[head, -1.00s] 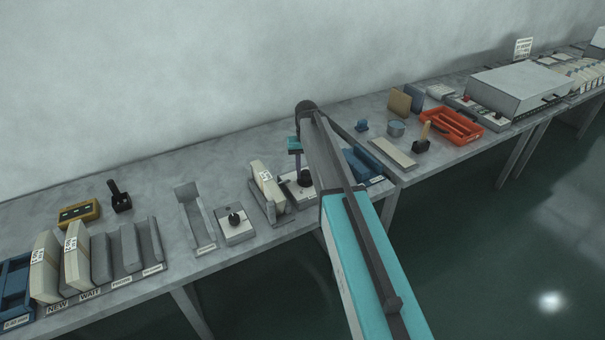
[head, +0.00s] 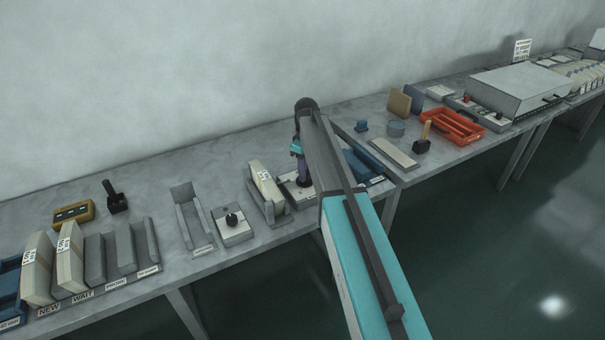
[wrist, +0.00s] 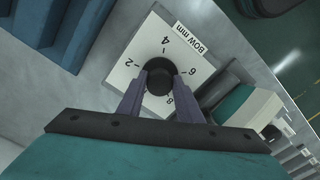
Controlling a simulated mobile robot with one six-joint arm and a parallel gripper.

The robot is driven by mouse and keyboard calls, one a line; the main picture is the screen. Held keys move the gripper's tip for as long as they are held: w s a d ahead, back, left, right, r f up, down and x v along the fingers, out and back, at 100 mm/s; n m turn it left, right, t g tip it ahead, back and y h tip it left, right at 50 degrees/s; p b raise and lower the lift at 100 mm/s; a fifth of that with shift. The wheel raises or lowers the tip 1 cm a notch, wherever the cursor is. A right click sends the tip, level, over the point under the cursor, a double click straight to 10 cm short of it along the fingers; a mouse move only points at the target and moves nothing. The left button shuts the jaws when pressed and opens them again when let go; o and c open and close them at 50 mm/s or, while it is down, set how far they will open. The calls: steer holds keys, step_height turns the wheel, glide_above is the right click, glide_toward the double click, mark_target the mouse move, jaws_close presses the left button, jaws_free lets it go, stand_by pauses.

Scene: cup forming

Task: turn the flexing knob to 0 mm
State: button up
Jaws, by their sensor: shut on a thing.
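The black round knob (wrist: 160,76) sits in the middle of a white dial plate (wrist: 186,46) marked "BOW mm", with figures 2, 4, 6 and 8 legible around it. My gripper (wrist: 160,82) has its two purple fingers closed on opposite sides of the knob. The knob's pointer cannot be made out, so its setting is unclear. The lower part of the dial is hidden by the fingers and gripper body. In the head view my gripper (head: 302,180) points down onto the plate (head: 290,189), with my arm covering the right side.
Cream slabs in a grey holder (head: 266,191) stand just left of the dial. Further left is a second knob box (head: 233,226). Blue trays (head: 362,166) lie close on the right. The table's front edge is near.

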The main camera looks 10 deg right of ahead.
steer(key=shift+a+n, duration=0.2)
steer(key=shift+n, duration=0.5)
steer(key=shift+a+n, duration=0.15)
steer(key=shift+n, duration=0.55)
steer(key=o, duration=1)
steer(key=shift+s, duration=0.1)
steer(key=shift+o, duration=0.2)
steer(key=shift+d, duration=0.1)
steer(key=shift+r, duration=0.15)
steer(key=shift+w+r+b, duration=0.2)
steer(key=shift+r+b, duration=0.2)
step_height(320, 180, up, 13)
steer(key=b, duration=0.3)
steer(key=shift+s+f, duration=0.15)
steer(key=shift+f, duration=0.1)
